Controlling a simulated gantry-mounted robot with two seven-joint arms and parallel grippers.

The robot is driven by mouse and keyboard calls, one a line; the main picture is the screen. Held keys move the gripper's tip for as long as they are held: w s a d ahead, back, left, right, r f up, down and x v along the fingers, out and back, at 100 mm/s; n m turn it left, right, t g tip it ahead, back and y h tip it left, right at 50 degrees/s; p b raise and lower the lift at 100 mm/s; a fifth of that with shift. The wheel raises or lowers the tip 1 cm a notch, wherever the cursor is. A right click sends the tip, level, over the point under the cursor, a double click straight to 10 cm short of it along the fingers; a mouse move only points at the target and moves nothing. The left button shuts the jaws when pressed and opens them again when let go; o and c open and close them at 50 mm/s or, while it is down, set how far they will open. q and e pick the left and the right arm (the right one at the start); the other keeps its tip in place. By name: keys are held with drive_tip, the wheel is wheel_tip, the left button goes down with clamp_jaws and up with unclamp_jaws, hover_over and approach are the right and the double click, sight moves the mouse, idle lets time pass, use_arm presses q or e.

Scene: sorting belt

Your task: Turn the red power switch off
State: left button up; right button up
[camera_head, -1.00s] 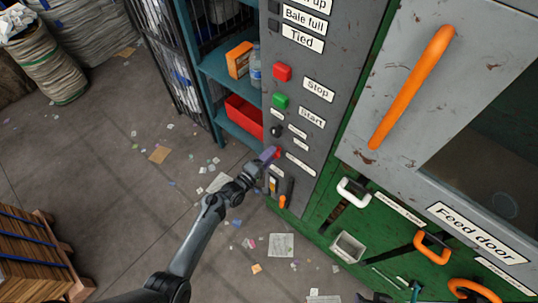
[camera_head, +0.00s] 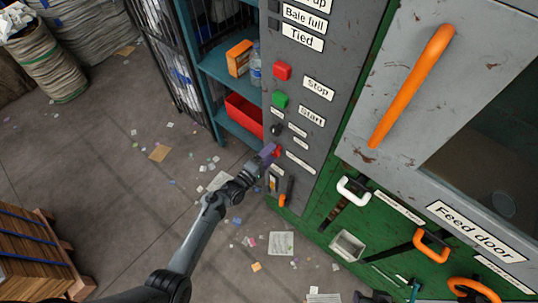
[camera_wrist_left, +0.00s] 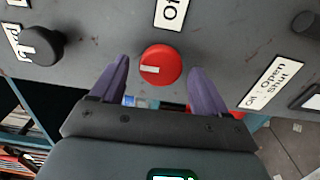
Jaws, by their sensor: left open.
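The red power switch is a round red knob (camera_wrist_left: 160,70) with a pale pointer mark lying nearly level, on the grey control panel. In the head view a small part of the red knob (camera_head: 278,153) shows just past my purple fingers. My left gripper (camera_head: 269,151) is at the panel and open. In the left wrist view its two purple fingers (camera_wrist_left: 159,78) stand on either side of the knob, with a visible gap on each side. A label (camera_wrist_left: 172,12) beginning "Of" is above the knob, cut off by the frame edge. My right gripper is not in view.
A red button (camera_head: 282,71) and a green button (camera_head: 279,100) sit higher on the panel. A black knob (camera_wrist_left: 42,46) is left of the switch in the wrist view. An orange-tipped handle (camera_head: 284,196) is just below. The feed door's orange handle (camera_head: 412,86) is to the right.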

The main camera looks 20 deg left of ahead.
use_arm(q)
drive_tip(key=shift+s, duration=0.15)
drive_tip(key=p+v, duration=0.2)
drive_tip(key=v, duration=0.8)
drive_tip(key=shift+s+a, duration=0.15)
drive_tip(key=shift+s, duration=0.1)
